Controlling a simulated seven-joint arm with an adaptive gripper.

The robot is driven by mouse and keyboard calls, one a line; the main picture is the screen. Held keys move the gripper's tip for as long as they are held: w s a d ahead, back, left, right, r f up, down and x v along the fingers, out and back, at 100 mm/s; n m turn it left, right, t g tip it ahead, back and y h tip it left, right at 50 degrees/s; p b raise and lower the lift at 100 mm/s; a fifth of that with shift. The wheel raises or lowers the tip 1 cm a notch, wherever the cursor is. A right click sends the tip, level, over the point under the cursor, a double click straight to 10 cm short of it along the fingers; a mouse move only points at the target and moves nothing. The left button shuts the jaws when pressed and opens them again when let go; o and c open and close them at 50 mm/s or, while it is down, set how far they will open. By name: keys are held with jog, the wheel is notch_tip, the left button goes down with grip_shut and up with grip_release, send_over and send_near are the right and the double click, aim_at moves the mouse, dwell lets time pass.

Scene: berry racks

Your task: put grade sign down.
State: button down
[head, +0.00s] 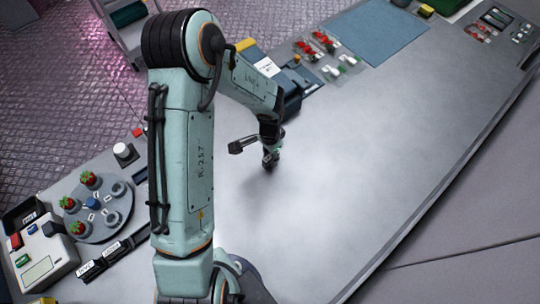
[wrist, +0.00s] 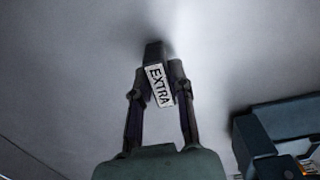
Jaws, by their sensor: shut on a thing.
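The grade sign (wrist: 159,86) is a small dark block with a white label reading EXTRA, seen in the wrist view. My gripper (wrist: 157,80) is shut on it, with one finger on each side. In the head view my gripper (head: 270,158) is low over the grey tabletop (head: 340,170), with a dark shadow right by its tips. The sign is too small to make out clearly there. I cannot tell whether its base touches the table.
A dark blue bin (head: 288,92) with a white label stands behind my gripper. Red berries sit in a clear rack (head: 330,55) beyond it. A round grey berry holder (head: 97,207) and a scale (head: 45,258) are at lower left. The tabletop right of my gripper is clear.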

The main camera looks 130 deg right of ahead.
aim_at(270, 156)
jog(key=shift+f, duration=0.25)
jog(key=c, duration=1)
grip_release()
notch_tip(270, 156, up, 11)
jog(key=shift+d+r, duration=0.1)
jog(key=shift+o, duration=0.4)
jog(key=shift+r, duration=0.5)
